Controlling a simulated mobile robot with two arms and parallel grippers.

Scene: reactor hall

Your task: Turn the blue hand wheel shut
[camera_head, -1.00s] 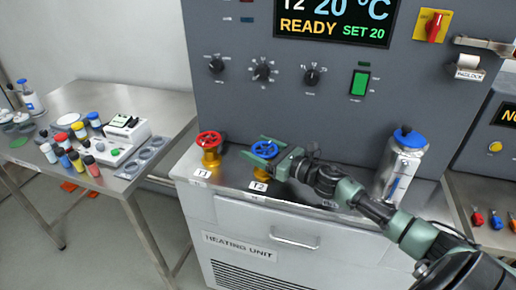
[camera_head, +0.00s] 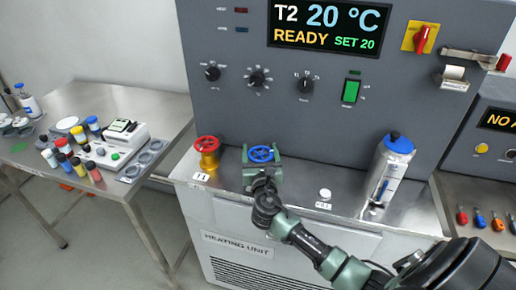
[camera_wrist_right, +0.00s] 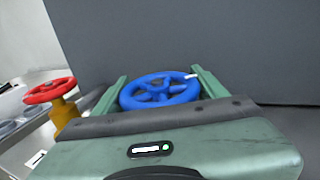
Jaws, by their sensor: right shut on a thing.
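The blue hand wheel (camera_head: 261,153) sits on the steel ledge of the heating unit, to the right of a red hand wheel (camera_head: 207,143) labelled T1. My right gripper (camera_head: 262,158) is shut on the blue wheel from the front, one finger on each side of the rim. In the right wrist view the blue wheel (camera_wrist_right: 160,91) lies between the two green fingers (camera_wrist_right: 161,92). A small white mark shows on its rim. The gripper hides the valve body under the wheel. My left gripper is not in view.
A silver bottle with a blue cap (camera_head: 392,165) stands on the ledge at the right. A small white round item (camera_head: 324,193) lies between it and my gripper. The grey panel (camera_head: 230,105) rises close behind the wheels. The display (camera_head: 325,25) reads T2 20 °C, READY.

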